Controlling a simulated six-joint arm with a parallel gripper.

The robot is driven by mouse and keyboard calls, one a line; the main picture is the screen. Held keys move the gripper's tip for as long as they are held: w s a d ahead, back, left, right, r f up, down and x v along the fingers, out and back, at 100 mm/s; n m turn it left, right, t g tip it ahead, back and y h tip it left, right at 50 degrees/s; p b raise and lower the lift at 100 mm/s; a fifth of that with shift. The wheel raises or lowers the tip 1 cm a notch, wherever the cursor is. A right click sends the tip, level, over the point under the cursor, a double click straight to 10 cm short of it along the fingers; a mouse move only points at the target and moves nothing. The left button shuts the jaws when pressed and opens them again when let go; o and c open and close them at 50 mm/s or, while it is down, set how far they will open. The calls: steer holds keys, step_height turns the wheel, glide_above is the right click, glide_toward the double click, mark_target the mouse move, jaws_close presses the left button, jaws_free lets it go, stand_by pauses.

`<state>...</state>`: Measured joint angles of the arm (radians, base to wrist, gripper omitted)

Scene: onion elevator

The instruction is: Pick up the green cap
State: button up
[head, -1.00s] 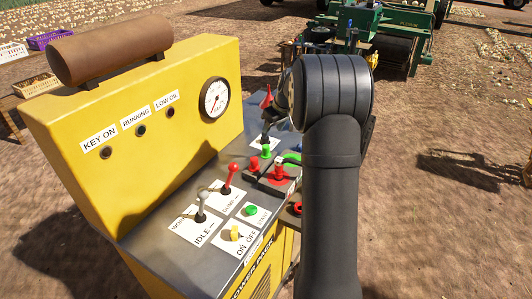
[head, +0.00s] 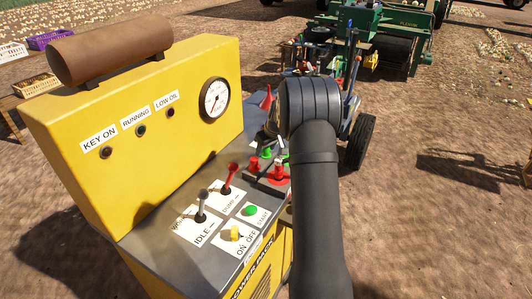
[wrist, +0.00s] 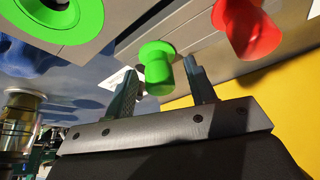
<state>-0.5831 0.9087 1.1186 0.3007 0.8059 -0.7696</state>
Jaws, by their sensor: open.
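In the wrist view, a green cap (wrist: 158,70) with a round knob and wide flange shows between the two fingers of my gripper (wrist: 161,68). The fingers are apart, one on each side of the cap, and I see no clear contact. In the head view, a green cap (head: 266,153) stands on the grey top of the yellow power pack, near its back right. My arm hides most of the gripper there. I cannot tell how far the fingers reach past the cap.
A red cap (wrist: 245,28) sits close to the right in the wrist view, and a green ring (wrist: 60,22) at upper left. The yellow power pack (head: 150,110) has a red lever (head: 228,172) and a green button (head: 250,210). Green machinery (head: 395,45) stands behind.

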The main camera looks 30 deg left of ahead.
steer(key=c, duration=1.1)
steer(key=shift+o, duration=0.2)
steer(key=shift+r, duration=0.1)
steer(key=shift+r, duration=0.65)
step_height(320, 180, up, 3)
steer(key=shift+f, duration=0.2)
steer(key=w+d+r, duration=0.1)
steer(key=d+r, duration=0.6)
steer(key=d, duration=0.4)
steer(key=shift+d, duration=0.3)
